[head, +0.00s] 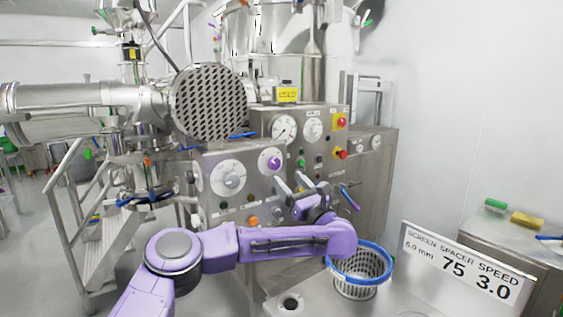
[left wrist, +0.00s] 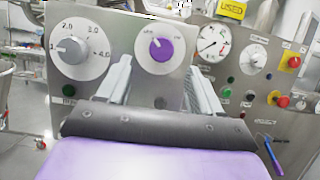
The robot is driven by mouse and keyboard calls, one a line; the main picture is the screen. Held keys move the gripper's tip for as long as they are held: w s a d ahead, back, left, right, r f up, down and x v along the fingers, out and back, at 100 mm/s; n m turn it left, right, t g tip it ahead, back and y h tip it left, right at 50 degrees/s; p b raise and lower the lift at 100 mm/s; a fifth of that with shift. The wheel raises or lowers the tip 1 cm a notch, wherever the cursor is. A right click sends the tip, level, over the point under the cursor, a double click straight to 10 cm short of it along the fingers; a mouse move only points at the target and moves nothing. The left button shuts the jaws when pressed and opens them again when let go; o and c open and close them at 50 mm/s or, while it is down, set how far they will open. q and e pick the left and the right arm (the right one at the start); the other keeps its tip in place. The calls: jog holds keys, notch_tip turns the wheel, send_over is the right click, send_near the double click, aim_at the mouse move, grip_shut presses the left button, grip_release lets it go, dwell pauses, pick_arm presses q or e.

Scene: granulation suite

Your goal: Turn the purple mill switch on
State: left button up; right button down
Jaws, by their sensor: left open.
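The purple mill switch (head: 272,162) is a round knob on a white dial plate on the steel control panel (head: 212,207). It also shows in the left wrist view (left wrist: 161,49), with a pale mark near its upper left side. The small lettering around it is too blurred to read surely. My left gripper (head: 300,184) is open and empty, below and a little right of the switch in the head view. In the left wrist view, its two fingers (left wrist: 158,72) stand apart on either side below the knob, and I see no contact. My right gripper is out of view.
A grey speed dial (head: 231,178) sits left of the switch. A perforated round screen (head: 210,103) is above. A blue-rimmed basket (head: 360,279) and sign (head: 465,267) stand at front right.

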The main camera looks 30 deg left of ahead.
aim_at(276, 167)
pick_arm(q)
jog(key=p+x, duration=0.2)
jog(key=x, duration=0.3)
jog(key=shift+w+a, duration=0.25)
jog(key=shift+a, duration=0.05)
jog(key=shift+w+a+r+p, duration=0.1)
jog(key=shift+w+a+p, duration=0.15)
jog(key=shift+a+p, duration=0.1)
jog(key=shift+s, duration=0.1)
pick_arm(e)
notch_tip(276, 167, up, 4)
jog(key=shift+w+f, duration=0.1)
pick_arm(q)
jog(key=c, duration=1.1)
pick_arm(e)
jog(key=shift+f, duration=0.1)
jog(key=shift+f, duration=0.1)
